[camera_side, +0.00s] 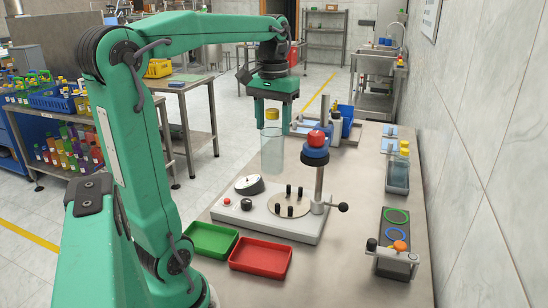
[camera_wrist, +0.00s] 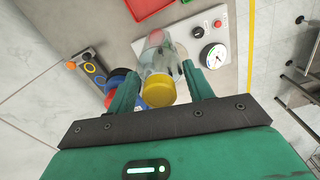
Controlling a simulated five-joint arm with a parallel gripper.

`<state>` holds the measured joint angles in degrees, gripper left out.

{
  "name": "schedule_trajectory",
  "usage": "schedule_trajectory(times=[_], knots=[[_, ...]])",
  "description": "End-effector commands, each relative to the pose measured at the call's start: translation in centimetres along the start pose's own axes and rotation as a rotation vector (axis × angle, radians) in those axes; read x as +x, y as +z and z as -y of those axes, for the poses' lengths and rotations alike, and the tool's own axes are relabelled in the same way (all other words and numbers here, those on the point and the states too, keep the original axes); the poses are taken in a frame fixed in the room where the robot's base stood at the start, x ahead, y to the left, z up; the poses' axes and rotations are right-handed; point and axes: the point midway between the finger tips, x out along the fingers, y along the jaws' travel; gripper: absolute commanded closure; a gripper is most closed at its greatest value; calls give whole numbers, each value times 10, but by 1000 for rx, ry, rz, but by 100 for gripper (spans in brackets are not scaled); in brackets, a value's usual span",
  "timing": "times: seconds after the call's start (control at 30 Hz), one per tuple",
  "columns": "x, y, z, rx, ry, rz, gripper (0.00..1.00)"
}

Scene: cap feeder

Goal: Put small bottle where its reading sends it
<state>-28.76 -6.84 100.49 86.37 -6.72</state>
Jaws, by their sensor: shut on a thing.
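My gripper (camera_side: 273,102) is shut on a clear small bottle (camera_side: 272,152) with a yellow cap, holding it upright, apparently above the grey capping machine (camera_side: 266,222). The wrist view shows the yellow cap (camera_wrist: 159,91) between the fingers and the clear body (camera_wrist: 162,57) beyond. The machine has a round plate with black pegs (camera_side: 291,204), a column with a blue and red head (camera_side: 317,143), and a dial gauge (camera_side: 249,185). The dial (camera_wrist: 213,56) has a coloured scale; its exact reading is too small to tell. A green tray (camera_side: 210,240) and a red tray (camera_side: 260,258) stand empty in front.
The wall bounds the bench's right side.

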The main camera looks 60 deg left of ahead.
Motion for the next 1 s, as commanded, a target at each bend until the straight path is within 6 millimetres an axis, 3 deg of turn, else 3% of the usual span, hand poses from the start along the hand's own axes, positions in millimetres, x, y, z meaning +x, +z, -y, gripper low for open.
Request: schedule_trajectory(times=[0.6,0.8,1.0], knots=[[84,92,3,-17,0,-1,95],[105,113,4,-21,0,-2,95],[114,121,5,-23,0,-1,95]])
